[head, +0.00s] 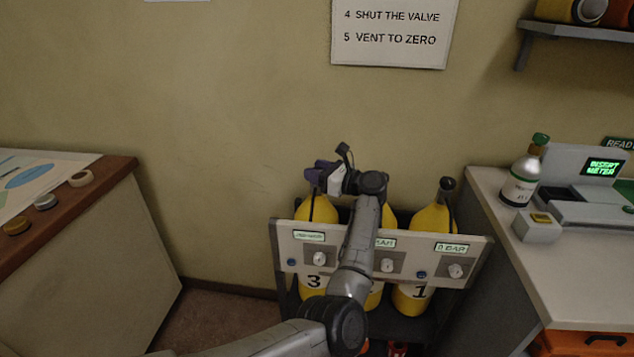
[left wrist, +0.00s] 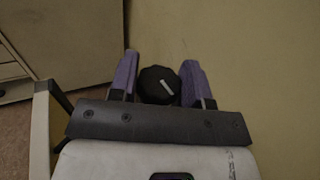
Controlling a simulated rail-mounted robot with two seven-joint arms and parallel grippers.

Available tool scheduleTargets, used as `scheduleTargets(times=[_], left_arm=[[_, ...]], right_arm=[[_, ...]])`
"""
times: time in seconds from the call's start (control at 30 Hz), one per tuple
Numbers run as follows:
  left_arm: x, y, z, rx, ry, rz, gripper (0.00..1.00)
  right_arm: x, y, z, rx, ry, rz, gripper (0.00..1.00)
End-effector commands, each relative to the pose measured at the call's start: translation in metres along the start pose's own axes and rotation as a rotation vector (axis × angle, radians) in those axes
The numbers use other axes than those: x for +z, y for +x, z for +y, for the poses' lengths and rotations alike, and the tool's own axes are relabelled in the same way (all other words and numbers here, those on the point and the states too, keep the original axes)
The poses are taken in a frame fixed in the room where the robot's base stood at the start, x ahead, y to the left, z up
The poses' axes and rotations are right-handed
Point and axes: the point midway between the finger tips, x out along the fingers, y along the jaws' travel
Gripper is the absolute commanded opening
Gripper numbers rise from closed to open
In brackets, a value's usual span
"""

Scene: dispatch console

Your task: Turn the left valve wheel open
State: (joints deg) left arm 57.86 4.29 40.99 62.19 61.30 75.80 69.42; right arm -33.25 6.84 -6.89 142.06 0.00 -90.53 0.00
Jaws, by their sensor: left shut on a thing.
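The left valve wheel is a black knob (left wrist: 158,86) with a white mark in the left wrist view. It sits between the two purple fingers of my left gripper (head: 317,178), which is shut on it. In the head view this gripper is at the top of the left yellow cylinder (head: 317,211), marked 3, and hides its wheel. How far the wheel is turned I cannot tell. My right gripper is not in view.
A rack panel (head: 427,262) with small displays and knobs crosses the cylinders. My left arm hides much of the middle cylinder. The right cylinder (head: 432,220), marked 1, has a dark valve (head: 446,184). A desk (head: 585,265) stands right, a wooden-topped counter (head: 110,175) left.

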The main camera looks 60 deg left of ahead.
Motion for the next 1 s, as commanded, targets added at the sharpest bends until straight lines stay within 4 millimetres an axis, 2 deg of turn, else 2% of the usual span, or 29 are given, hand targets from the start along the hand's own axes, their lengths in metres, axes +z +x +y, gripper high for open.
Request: scheduleTargets(times=[0.13,0.6,0.63,0.9,1.0], left_arm=[[-0.0007,0.0003,-0.0002,0.024,-0.001,-0.001,0.2],[0.0011,0.0005,0.0002,0.036,0.0,-0.001,0.2],[0.0011,0.0005,0.0002,0.036,0.0,-0.001,0.45],[0.0006,0.0003,0.0,0.034,0.0,-0.001,0.69],[0.0004,0.0002,-0.0001,0.034,0.0,0.0,0.69]], right_arm=[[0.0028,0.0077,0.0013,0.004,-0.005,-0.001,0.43],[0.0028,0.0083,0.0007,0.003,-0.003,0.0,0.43],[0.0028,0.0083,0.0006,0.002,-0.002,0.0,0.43],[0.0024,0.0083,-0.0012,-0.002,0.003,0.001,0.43],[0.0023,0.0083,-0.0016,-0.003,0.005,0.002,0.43]])
